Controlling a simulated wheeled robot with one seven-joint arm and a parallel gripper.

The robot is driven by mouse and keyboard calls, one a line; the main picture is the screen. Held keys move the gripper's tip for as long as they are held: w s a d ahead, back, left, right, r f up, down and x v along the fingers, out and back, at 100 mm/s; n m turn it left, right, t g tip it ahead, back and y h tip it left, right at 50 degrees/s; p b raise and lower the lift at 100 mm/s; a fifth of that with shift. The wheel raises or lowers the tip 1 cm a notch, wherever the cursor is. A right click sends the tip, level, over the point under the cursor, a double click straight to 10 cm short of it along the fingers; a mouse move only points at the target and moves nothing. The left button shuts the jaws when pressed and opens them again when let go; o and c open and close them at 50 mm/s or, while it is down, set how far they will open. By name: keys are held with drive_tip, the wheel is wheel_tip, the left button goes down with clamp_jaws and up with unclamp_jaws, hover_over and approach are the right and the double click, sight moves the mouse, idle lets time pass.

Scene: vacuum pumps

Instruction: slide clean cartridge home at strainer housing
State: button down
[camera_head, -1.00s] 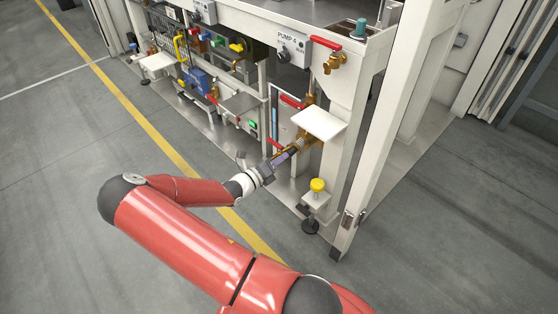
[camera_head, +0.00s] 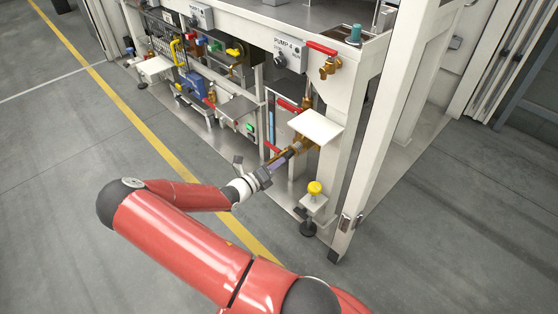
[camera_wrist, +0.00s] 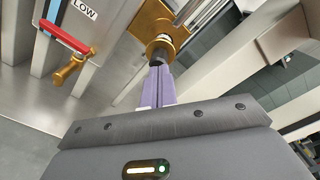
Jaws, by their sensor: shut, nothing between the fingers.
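The brass strainer housing (camera_wrist: 160,47) shows in the wrist view straight ahead of my gripper (camera_wrist: 158,70). A dark round end of what looks like the cartridge (camera_wrist: 156,60) sits in the mouth of the housing. My gripper's fingers are shut with nothing between them, and their tips are at that dark end, seemingly touching or very close. In the head view my gripper (camera_head: 291,152) reaches under the white shelf plate to the housing (camera_head: 302,143). How deep the cartridge sits is hard to tell.
A red-handled valve (camera_wrist: 62,38) with a brass spout is left of the housing. The white plate (camera_head: 316,125) is just above my gripper. A yellow knob (camera_head: 315,188) on a white bracket stands below right. White frame posts (camera_head: 385,130) stand at right; the floor at left is clear.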

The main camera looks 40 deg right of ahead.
drive_tip(key=a, duration=0.9)
drive_tip(key=shift+s+p, duration=0.35)
drive_tip(key=shift+p, duration=0.1)
drive_tip(key=shift+w, duration=0.1)
